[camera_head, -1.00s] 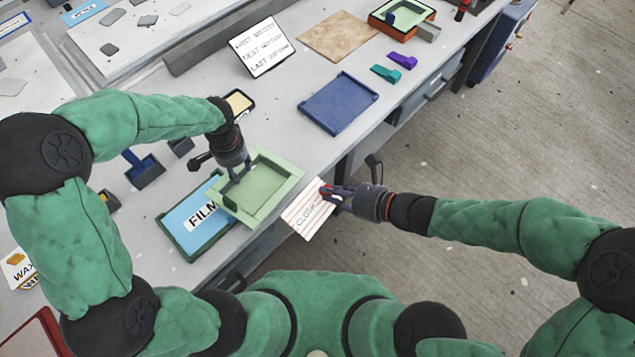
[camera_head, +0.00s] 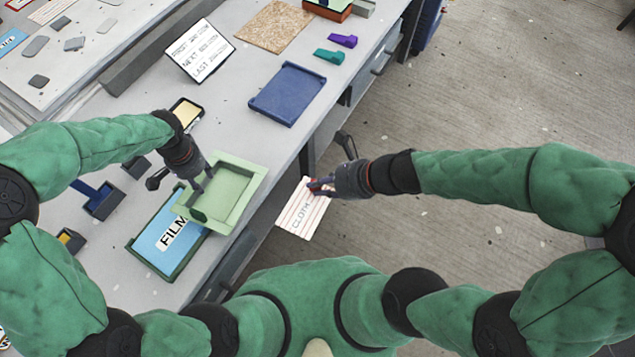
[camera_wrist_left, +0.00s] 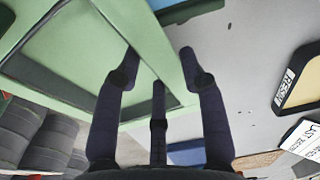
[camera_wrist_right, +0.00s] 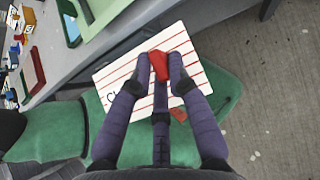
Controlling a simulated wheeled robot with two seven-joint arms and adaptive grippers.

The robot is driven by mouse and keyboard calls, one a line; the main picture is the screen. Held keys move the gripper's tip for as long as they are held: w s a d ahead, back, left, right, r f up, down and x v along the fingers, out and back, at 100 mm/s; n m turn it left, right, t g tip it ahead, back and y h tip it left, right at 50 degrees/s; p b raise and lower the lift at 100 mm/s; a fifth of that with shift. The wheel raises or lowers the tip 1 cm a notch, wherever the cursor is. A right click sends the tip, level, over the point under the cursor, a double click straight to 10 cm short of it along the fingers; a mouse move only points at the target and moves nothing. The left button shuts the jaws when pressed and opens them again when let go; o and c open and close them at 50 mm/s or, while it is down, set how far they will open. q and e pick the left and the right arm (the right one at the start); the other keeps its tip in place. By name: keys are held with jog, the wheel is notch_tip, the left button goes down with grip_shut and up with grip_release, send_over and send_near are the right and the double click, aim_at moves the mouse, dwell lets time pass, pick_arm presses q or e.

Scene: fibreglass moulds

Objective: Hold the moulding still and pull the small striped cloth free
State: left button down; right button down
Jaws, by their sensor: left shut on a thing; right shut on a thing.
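The moulding is a light green shallow tray (camera_head: 226,198) at the table's front edge, overlapping the blue film in its frame. My left gripper (camera_head: 204,186) is shut on the moulding's wall; in the left wrist view its fingers (camera_wrist_left: 165,70) straddle that green wall (camera_wrist_left: 150,40). The small striped cloth (camera_head: 300,212), white with red lines and the word CLOTH, is off the table edge, apart from the moulding. My right gripper (camera_head: 318,186) is shut on the cloth; in the right wrist view its fingers (camera_wrist_right: 160,62) pinch it at a red patch.
The blue FILM sheet (camera_head: 160,240) lies in a dark green frame beside the moulding. A blue tray (camera_head: 287,94), a lettered card (camera_head: 200,50) and a speckled board (camera_head: 273,27) lie further back. Teal (camera_head: 329,56) and purple (camera_head: 342,40) pieces sit near the edge. Open floor lies right.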

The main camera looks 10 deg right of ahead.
jog(key=shift+r, duration=2.55)
jog(key=shift+r, duration=2.4)
pick_arm(q)
jog(key=c, duration=0.7)
grip_release()
jog(key=shift+o, duration=0.2)
jog(key=shift+r, duration=0.15)
notch_tip(320, 180, up, 12)
jog(key=shift+d, duration=0.15)
jog(key=shift+s, duration=0.1)
